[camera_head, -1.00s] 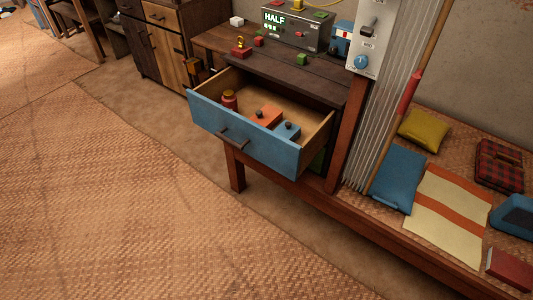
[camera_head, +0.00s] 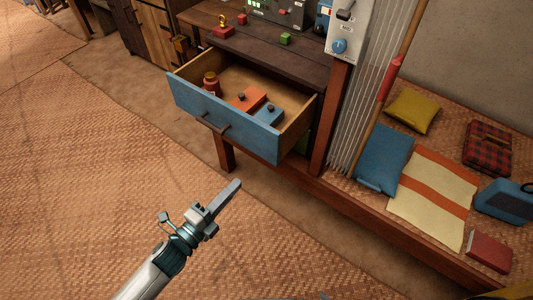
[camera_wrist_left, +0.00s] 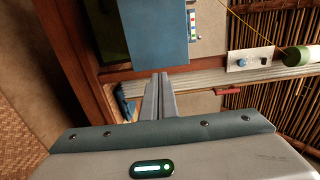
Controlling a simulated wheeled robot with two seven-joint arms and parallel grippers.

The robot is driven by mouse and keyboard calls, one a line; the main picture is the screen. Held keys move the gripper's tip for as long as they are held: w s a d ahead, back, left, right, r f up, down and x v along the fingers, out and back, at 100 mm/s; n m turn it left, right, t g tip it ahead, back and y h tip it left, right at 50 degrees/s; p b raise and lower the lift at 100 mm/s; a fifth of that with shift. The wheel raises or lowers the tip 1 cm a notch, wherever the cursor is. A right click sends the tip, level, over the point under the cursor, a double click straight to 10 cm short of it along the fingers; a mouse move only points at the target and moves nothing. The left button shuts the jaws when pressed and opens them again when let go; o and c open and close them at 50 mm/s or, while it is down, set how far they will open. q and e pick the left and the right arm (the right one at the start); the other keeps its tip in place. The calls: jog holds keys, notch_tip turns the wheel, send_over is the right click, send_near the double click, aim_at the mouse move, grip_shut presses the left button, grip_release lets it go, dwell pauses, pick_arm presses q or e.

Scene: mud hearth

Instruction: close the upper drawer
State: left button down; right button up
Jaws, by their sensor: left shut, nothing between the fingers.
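The upper drawer (camera_head: 225,121) has a blue front with a dark bar handle (camera_head: 215,124) and is pulled out from the dark wooden cabinet. Inside it are a red jar (camera_head: 211,84), an orange box (camera_head: 250,99) and a blue box (camera_head: 268,116). My left gripper (camera_head: 238,183) is shut and empty, in front of and lower in the picture than the drawer, apart from it. In the left wrist view the shut fingers (camera_wrist_left: 164,78) point toward a blue panel (camera_wrist_left: 155,35), seemingly the drawer front. My right gripper is not in view.
The dark cabinet top (camera_head: 265,50) holds a green block (camera_head: 286,39) and a red block. A wooden leg (camera_head: 225,152) stands below the drawer. To the right, a raised mat bench holds a blue cushion (camera_head: 384,158) and a striped cloth (camera_head: 435,195). The woven floor at left is clear.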

pick_arm(q)
jog(key=shift+w, duration=0.1)
jog(key=p, duration=0.3)
send_near(269, 148)
jog(key=x, duration=0.5)
jog(key=shift+r, duration=0.1)
jog(key=shift+w+d, duration=0.5)
jog(key=shift+w, duration=0.05)
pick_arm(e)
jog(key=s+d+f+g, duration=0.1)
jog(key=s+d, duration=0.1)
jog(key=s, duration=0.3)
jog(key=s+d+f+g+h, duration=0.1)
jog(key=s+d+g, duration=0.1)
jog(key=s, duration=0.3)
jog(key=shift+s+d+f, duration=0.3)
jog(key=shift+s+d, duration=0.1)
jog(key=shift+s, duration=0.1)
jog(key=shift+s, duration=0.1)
